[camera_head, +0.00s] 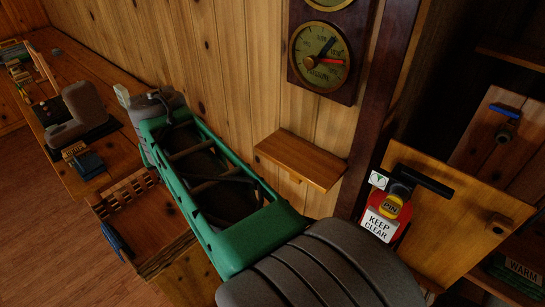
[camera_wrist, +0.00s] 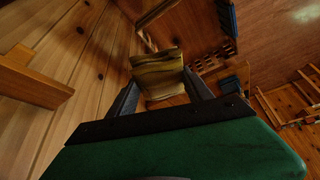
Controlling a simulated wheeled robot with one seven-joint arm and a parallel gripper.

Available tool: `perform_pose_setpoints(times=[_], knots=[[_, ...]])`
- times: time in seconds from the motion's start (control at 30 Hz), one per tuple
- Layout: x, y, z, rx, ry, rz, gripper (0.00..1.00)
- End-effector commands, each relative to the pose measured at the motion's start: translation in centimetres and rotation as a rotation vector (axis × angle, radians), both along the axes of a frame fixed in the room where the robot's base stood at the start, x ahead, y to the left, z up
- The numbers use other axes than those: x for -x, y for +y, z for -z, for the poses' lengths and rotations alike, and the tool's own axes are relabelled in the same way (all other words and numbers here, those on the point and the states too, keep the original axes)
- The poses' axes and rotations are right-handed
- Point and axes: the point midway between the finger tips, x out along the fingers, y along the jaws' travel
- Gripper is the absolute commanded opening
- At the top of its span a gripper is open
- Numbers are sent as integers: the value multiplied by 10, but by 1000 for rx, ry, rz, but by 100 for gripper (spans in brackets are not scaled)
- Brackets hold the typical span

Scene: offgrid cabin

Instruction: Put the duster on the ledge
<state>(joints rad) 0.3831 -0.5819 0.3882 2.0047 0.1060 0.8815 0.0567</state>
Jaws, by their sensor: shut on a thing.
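My gripper (camera_wrist: 160,84) shows in the wrist view, its two dark fingers shut on a block-like thing with yellow-brown and dark stripes, which I take to be the duster (camera_wrist: 158,68). The ledge (camera_head: 305,158) is a short wooden shelf on the plank wall, right of my green forearm in the head view. Its top looks bare there. It also seems to show at the left edge of the wrist view (camera_wrist: 32,82), apart from the duster. In the head view my arm hides the fingers and I cannot make out the duster.
A gauge panel (camera_head: 322,50) hangs above the ledge, beside a dark post. A wooden rack (camera_head: 126,192) and a dark blue box (camera_head: 88,164) sit on the bench to the left.

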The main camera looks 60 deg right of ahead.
Motion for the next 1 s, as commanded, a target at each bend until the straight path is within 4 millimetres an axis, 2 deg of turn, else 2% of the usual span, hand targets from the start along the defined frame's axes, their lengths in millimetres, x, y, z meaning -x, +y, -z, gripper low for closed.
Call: perform_pose_setpoints(times=[0.03,0.1,0.2,0.3,0.4,0.6,0.77,0.87,1.0], knots=[[13,-27,-7,2,-5,103,0],[36,-58,-21,1,-4,246,0],[74,-94,-40,0,-5,459,0],[117,-119,-57,-2,-5,674,0],[152,-131,-69,-2,-3,852,0],[201,-137,-84,-2,-3,1105,0],[215,-139,-85,-1,0,1190,0],[210,-156,-75,-1,3,1198,0],[195,-193,-57,-1,4,1197,0]])
